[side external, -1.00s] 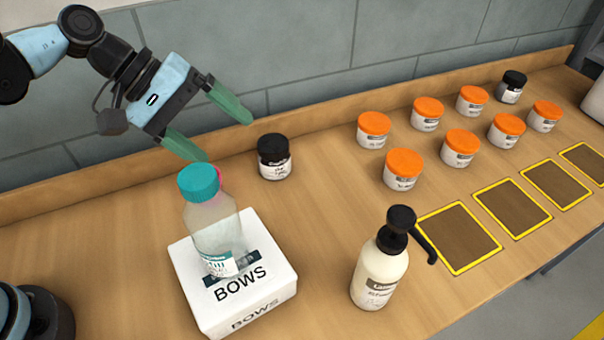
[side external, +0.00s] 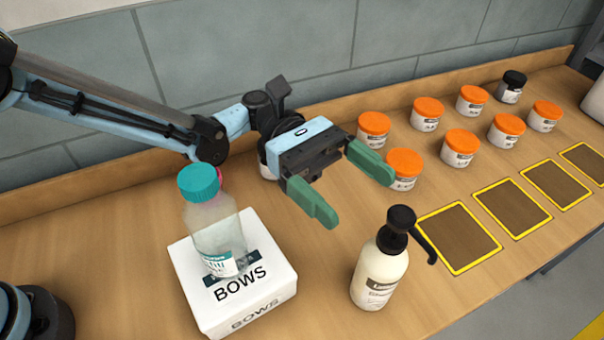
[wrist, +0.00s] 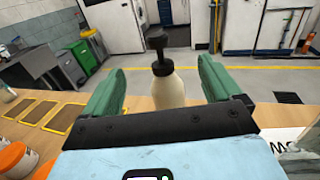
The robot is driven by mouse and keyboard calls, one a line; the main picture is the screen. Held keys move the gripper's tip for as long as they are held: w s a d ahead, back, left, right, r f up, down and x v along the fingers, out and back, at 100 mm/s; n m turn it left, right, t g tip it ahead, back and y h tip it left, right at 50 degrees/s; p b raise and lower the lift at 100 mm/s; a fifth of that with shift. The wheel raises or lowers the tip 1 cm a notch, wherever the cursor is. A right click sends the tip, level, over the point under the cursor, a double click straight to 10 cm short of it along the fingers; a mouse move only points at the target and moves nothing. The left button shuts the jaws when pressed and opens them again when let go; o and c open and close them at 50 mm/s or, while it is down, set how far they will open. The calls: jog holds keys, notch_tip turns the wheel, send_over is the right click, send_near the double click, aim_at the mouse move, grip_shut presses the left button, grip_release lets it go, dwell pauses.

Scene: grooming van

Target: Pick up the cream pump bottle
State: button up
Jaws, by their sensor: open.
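The cream pump bottle (side external: 380,275) stands upright on the wooden counter, with a black pump head and a spout pointing right. My gripper (side external: 354,196) is open and empty, above the counter and behind the bottle in the side view. Its two green fingers are apart and point toward the bottle. In the wrist view the cream bottle (wrist: 168,90) shows between the green fingers of my gripper (wrist: 160,85), some way beyond them. Nothing is between the fingers and the bottle.
A clear bottle with a teal cap (side external: 215,235) stands on a white BOWS box (side external: 270,300) left of the cream bottle. Several orange-lidded jars (side external: 460,148) stand behind and right. Yellow-framed brown pads (side external: 459,238) lie along the front edge. A wall runs along the back.

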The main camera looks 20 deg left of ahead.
send_near(383, 260)
notch_tip(383, 260, down, 3)
jog(key=d, duration=0.2)
jog(key=shift+w+f+x, duration=0.1)
jog(key=shift+w+x, duration=0.05)
jog(key=shift+x, duration=1.75)
jog(key=shift+w+f+x, duration=0.15)
jog(key=shift+w+x, duration=0.05)
jog(key=shift+x, duration=1.7)
jog(key=shift+d, duration=0.2)
jog(key=shift+c, duration=0.3)
jog(key=c, duration=1.2)
jog(key=shift+r, duration=0.15)
